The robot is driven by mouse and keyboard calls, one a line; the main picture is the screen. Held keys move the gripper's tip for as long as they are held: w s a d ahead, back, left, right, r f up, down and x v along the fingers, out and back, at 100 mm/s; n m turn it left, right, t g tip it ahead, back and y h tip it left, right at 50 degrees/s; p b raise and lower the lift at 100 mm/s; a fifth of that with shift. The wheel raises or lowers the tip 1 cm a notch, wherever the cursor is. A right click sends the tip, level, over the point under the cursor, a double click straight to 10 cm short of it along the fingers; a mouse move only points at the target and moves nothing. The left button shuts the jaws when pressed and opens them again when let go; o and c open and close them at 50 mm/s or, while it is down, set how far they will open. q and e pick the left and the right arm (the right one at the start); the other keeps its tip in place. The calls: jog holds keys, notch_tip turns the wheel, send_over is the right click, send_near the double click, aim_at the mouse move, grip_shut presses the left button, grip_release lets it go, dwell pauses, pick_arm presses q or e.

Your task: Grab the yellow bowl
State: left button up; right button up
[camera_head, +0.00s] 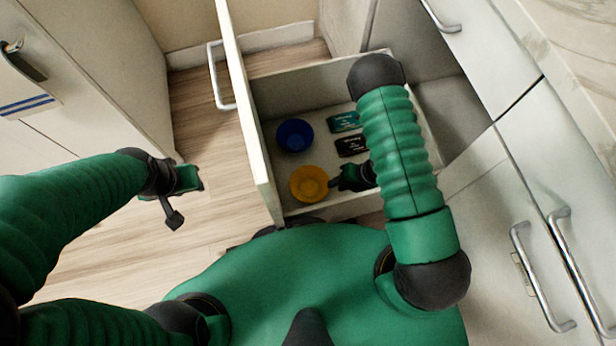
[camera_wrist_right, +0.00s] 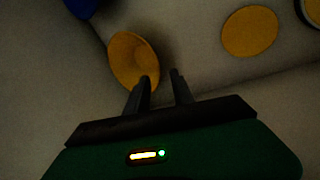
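The yellow bowl (camera_head: 309,183) sits on the floor of the open drawer (camera_head: 300,88), at its near end. My right gripper (camera_head: 337,183) reaches into the drawer just right of the bowl. In the right wrist view the bowl (camera_wrist_right: 130,58) shows tilted. There my right gripper's two fingers (camera_wrist_right: 161,90) are apart; the left one overlaps the bowl's lower right edge and the right one is beyond it. I cannot tell whether they touch the bowl. My left gripper (camera_head: 176,212) hangs empty over the floor, outside the drawer; its opening is unclear.
A blue bowl (camera_head: 294,135) lies farther back in the drawer. A teal box (camera_head: 344,121) and a dark box (camera_head: 351,145) lie right of it. The drawer front (camera_head: 247,115) stands on the left. A second yellow round shape (camera_wrist_right: 250,31) shows in the wrist view.

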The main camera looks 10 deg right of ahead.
jog(key=b+x, duration=0.4)
jog(key=x, duration=0.2)
jog(key=shift+w+a+f+b, duration=0.1)
jog(key=shift+w+f+b, duration=0.15)
jog(key=shift+b, duration=0.15)
jog(key=shift+a+r, duration=0.1)
jog(key=shift+r, duration=0.05)
jog(key=shift+c, duration=0.4)
grip_shut()
